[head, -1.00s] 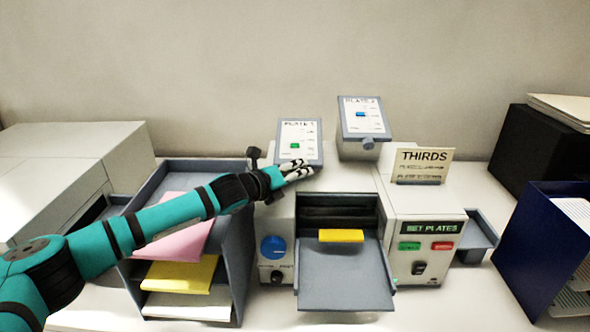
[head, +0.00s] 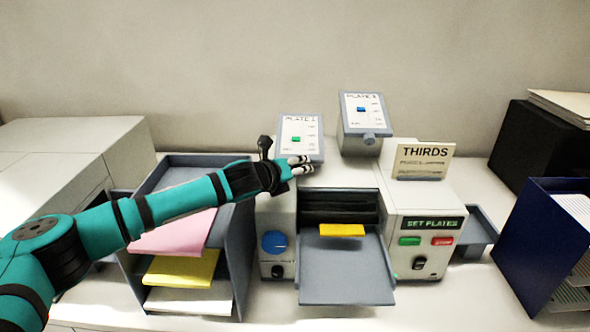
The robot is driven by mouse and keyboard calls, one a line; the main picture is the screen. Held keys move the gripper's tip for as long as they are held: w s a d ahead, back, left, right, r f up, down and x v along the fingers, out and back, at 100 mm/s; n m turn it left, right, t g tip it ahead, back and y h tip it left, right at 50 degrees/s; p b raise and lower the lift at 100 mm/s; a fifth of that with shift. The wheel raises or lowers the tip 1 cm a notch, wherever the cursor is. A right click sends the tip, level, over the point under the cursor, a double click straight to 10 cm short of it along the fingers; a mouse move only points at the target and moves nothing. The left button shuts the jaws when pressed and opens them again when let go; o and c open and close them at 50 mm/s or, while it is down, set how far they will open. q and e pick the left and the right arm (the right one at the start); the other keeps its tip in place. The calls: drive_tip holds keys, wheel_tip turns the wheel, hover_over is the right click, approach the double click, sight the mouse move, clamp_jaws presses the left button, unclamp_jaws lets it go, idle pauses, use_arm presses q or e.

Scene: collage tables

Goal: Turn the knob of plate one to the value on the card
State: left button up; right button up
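The plate one panel (head: 300,128) stands at the back left of the machine, with a green marker on its white scale. Its knob is hidden behind my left gripper (head: 303,167), whose fingers are at the panel's lower edge. I cannot tell whether the fingers are closed on the knob. The plate two panel (head: 364,108) has a blue marker, and its grey knob (head: 369,138) shows below. The card (head: 422,160) reads THIRDS, with smaller lines too blurred to read, and stands upright on the machine's right part. My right gripper is not in view.
A blue dial (head: 274,242) is on the machine's front left. A grey tray (head: 346,278) juts out in front, with a yellow block (head: 341,230) above it. A paper rack (head: 243,265) stands left, under my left arm. A dark blue file holder (head: 535,240) stands right.

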use_arm(q)
drive_tip(key=shift+r+y, duration=0.1)
drive_tip(key=shift+y, duration=0.8)
drive_tip(key=o, duration=0.9)
drive_tip(key=shift+d, duration=0.1)
drive_tip(key=v, duration=1.2)
